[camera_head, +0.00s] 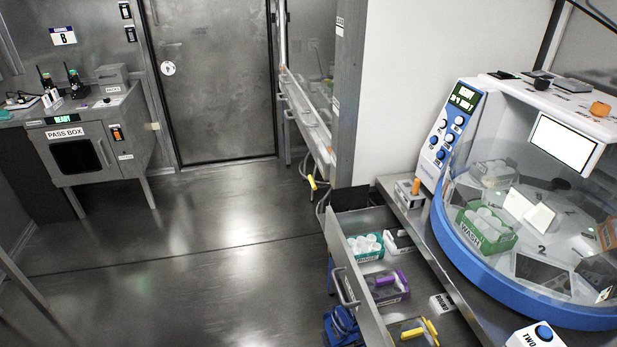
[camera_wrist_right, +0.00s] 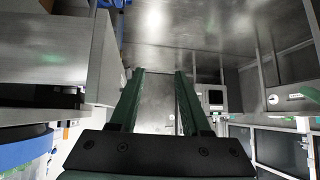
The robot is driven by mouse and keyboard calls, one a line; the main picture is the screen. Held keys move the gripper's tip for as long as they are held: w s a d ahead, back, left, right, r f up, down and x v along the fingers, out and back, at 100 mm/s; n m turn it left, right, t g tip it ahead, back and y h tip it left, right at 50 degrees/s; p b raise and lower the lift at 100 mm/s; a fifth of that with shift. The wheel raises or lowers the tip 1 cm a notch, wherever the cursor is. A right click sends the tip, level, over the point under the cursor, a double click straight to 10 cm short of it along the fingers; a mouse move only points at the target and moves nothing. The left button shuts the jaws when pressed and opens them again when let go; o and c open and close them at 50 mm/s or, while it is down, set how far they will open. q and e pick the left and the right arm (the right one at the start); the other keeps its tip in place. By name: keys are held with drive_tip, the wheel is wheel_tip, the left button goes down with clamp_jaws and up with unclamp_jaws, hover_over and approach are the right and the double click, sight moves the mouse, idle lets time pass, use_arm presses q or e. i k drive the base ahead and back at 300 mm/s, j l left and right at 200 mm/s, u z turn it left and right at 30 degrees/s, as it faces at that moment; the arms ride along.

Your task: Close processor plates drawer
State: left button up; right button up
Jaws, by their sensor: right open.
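The drawer (camera_head: 356,292) is pulled out from under the counter in the head view, with a metal bar handle (camera_head: 345,288) on its front. Inside are a green rack of white-capped tubes (camera_head: 366,247), a dark tray with purple items (camera_head: 387,287) and a tray with yellow items (camera_head: 414,332). The processor (camera_head: 452,262), with a blue rim and clear dome, stands on the counter to the right. My right gripper (camera_wrist_right: 159,72) shows only in its wrist view, open, with nothing between its fingers. A grey box-like surface at left there may be the drawer. My left gripper is not in view.
The floor (camera_head: 190,260) left of the drawer is clear. A pass box (camera_head: 75,157) stands at the far left beside a closed metal door (camera_head: 215,85). A white wall panel (camera_head: 410,90) rises behind the counter. A blue object (camera_head: 343,325) sits below the drawer.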

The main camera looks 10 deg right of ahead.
sight(452, 329)
drive_tip(key=z, duration=1.35)
